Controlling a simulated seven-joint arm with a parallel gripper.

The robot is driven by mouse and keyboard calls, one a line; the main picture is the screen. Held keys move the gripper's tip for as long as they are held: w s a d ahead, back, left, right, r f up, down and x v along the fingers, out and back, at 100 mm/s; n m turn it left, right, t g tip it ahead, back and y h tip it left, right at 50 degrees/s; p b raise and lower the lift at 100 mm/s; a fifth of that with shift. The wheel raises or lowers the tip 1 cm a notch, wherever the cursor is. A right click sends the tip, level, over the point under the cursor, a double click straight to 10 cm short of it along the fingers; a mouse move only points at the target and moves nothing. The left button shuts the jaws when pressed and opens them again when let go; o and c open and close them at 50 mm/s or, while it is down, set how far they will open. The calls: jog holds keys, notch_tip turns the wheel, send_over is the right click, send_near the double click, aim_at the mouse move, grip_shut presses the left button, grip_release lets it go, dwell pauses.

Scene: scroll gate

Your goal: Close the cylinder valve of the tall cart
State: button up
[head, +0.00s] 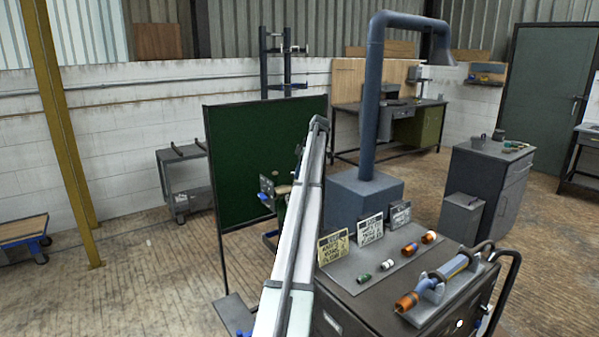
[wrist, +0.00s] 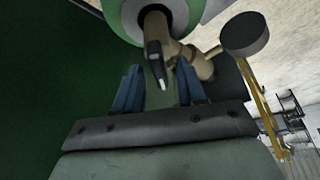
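In the wrist view, my gripper (wrist: 160,85) has its two blue fingers spread apart. A dark lever-like piece (wrist: 155,65) shows between the fingertips, with no clear contact on either side. A tan valve body (wrist: 198,62) lies just beyond and right of it, with a dark round disc (wrist: 245,35) at its side. A green and white rounded part (wrist: 125,15), seemingly the cylinder, shows at the top. In the head view, my gripper (head: 266,190) is small, in front of the green screen; my arm hides most of the tall cart and its cylinder.
A green screen (head: 235,150) stands close behind my gripper. A dark bench (head: 375,285) with signs, small fittings and a torch-like tool (head: 445,275) is right of my arm. A blue-grey duct (head: 374,110) rises behind it. Floor at left is open.

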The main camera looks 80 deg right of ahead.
grip_shut()
jog(key=shift+a+m, duration=0.1)
jog(key=shift+m, duration=0.2)
dwell(0.3)
jog(key=m+h, duration=0.2)
jog(key=m, duration=0.2)
jog(key=shift+a+m, duration=0.15)
jog(key=shift+m, duration=0.15)
jog(key=m+h, duration=0.1)
jog(key=m, duration=0.1)
jog(key=m+g, duration=0.1)
jog(key=m, duration=0.2)
jog(key=shift+w+h, duration=0.1)
jog(key=shift+h, duration=0.3)
jog(key=shift+m+g, duration=0.3)
grip_release()
